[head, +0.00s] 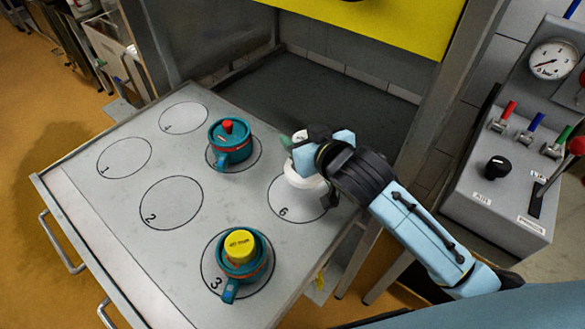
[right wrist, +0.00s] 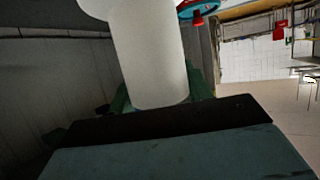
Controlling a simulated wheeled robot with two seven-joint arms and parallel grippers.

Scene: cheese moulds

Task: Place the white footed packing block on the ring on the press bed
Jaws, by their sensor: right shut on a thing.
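The white footed packing block (head: 304,180) is upright over circle 6 of the grey table (head: 135,245). Its wide round foot shows below my right gripper (head: 318,150), which is shut on its stem; the stem (right wrist: 155,60) fills the middle of the right wrist view. I cannot tell whether the foot touches the table. Two teal ring-shaped moulds with handles stand on the table: one (head: 228,154) with a red knob at the back, one (head: 240,284) with a yellow block in it on circle 3. My left gripper is not in view.
Circles 1, 2 and 4 are empty. Behind the table is a dark recessed bed (head: 340,115) below a yellow panel (head: 370,22) and between grey posts. A control box (head: 510,160) with levers and a gauge stands at the right. Drawer handles (head: 62,243) line the table's left side.

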